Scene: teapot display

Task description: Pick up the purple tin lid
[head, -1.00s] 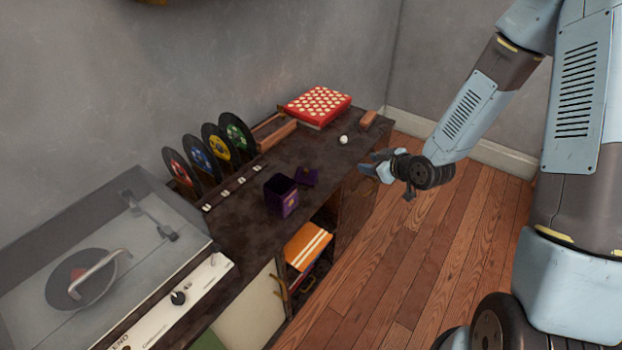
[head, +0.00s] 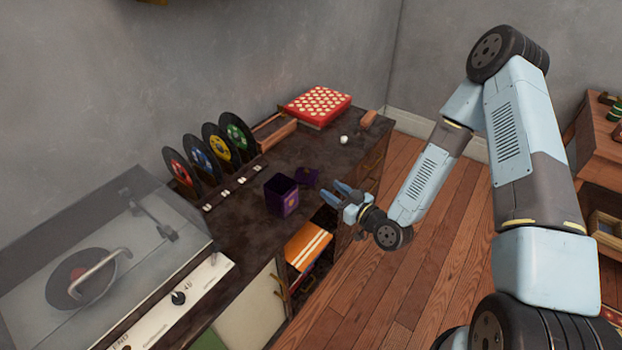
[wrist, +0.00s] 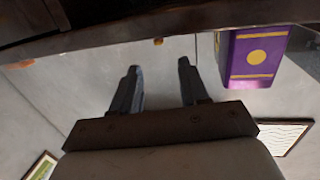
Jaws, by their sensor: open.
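The purple tin lid (head: 307,176) lies on the dark cabinet top in the head view, just right of and behind the open purple tin (head: 289,204). My gripper (head: 336,191) is open and empty. Its fingers point left toward the lid from the cabinet's front edge, a short way apart from it. In the wrist view, which looks upside down, both fingers of my gripper (wrist: 158,67) are spread with nothing between them. The purple tin (wrist: 253,58) with a yellow disc shows there at upper right. I cannot make out the lid clearly in that view.
The cabinet top (head: 232,240) also holds a row of records (head: 237,133), a turntable (head: 82,277), a red spotted box (head: 317,107) and a small white ball (head: 344,139). An orange striped item (head: 309,247) sits in the open shelf below.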

